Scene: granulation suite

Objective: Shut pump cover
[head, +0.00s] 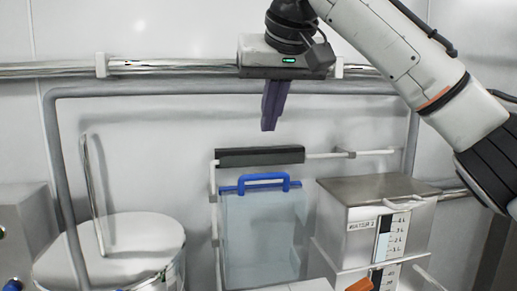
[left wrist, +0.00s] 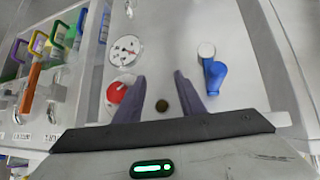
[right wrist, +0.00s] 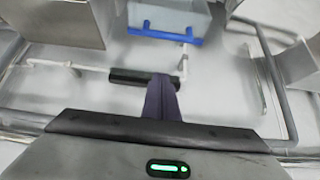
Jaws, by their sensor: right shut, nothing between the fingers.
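A clear, bluish panel (head: 262,232) with a blue handle (head: 263,182) stands upright below my right gripper; I take it as the pump cover, but cannot be sure. A black grip bar (head: 258,156) on a white tube frame lies just above the handle. My right gripper (head: 269,127) points down, shut and empty, a little above the bar in the head view. In the right wrist view the fingertips (right wrist: 163,80) overlap the right part of the black bar (right wrist: 128,75); contact is unclear. My left gripper (left wrist: 162,90) is open and empty above a pale surface.
A steel box with a level scale (head: 375,205) stands right of the panel. A round steel lid (head: 115,245) is at left. A grey pipe frame (head: 230,89) crosses behind. Near my left gripper are a blue object (left wrist: 215,77) and a red-and-white one (left wrist: 117,93).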

